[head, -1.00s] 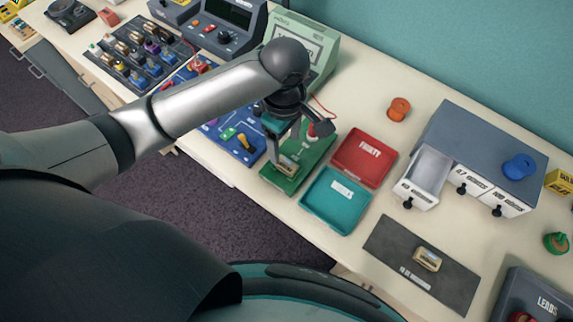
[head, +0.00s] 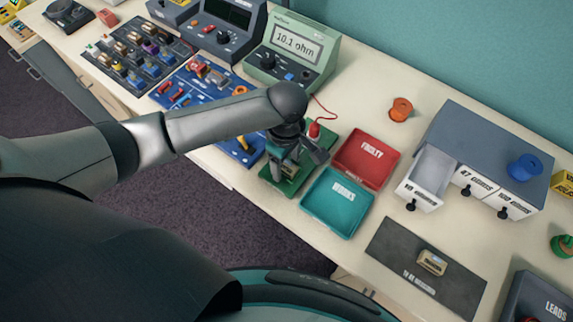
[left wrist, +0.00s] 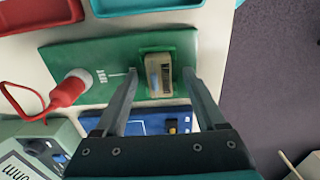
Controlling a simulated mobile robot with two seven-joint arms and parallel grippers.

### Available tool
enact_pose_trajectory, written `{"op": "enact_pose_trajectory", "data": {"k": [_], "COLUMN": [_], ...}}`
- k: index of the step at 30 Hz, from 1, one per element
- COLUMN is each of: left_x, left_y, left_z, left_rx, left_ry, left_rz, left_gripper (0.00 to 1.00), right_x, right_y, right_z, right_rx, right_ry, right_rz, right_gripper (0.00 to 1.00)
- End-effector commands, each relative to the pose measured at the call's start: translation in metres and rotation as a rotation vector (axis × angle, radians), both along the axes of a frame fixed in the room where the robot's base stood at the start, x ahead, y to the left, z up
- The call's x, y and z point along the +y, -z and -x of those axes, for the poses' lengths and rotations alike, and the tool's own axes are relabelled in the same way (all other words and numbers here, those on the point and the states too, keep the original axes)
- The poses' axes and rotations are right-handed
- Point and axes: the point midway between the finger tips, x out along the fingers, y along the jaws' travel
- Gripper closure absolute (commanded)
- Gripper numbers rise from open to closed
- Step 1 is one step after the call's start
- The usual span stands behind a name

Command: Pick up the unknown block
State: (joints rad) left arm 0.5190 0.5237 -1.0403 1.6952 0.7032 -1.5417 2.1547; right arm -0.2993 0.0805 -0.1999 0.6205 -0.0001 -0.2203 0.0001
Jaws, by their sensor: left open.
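A small beige block with a dark marking (left wrist: 159,75) sits in the raised slot of a green test board (left wrist: 75,62). My left gripper (left wrist: 158,73) is open over it, with one finger on each side of the block. Gaps show between the fingers and the block. In the head view my left gripper (head: 281,168) points down at the green board (head: 296,187) and mostly hides that block. Another beige block (head: 432,262) lies on a dark grey labelled mat (head: 400,252) at the lower right. My right gripper is not in view.
A red FAULTY tray (head: 366,160) and a teal tray (head: 336,205) lie right beside the board. A green meter (head: 291,48) reading 10.1 ohm stands behind, with a red probe (head: 315,130). A drawer cabinet (head: 480,145) has its left drawer open.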

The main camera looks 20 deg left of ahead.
Motion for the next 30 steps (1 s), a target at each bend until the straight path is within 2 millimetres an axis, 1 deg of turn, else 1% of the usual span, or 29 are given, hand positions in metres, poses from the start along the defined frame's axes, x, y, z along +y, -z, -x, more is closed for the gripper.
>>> {"op": "enact_pose_trajectory", "data": {"k": [1, 2, 19, 20, 30], "left_x": [-0.0003, -0.0003, -0.0001, -0.0001, 0.0000], "left_y": [-0.0004, -0.0004, -0.0005, -0.0005, -0.0006], "left_z": [-0.0001, -0.0001, -0.0001, -0.0001, -0.0001], "left_rx": [0.000, 0.000, 0.000, 0.000, 0.000], "left_ry": [0.000, 0.000, 0.000, 0.000, 0.000], "left_rz": [0.000, 0.000, 0.000, 0.000, 0.000], "left_gripper": [0.31, 0.34, 0.98, 1.00, 1.00], "right_x": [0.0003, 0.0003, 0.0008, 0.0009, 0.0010], "right_y": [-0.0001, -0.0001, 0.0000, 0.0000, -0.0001], "right_z": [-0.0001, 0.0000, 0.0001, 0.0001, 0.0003], "right_rx": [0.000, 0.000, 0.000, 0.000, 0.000], "right_ry": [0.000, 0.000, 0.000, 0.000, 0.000], "right_rz": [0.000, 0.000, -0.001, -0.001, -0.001], "right_gripper": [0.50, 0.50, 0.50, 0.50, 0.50]}}
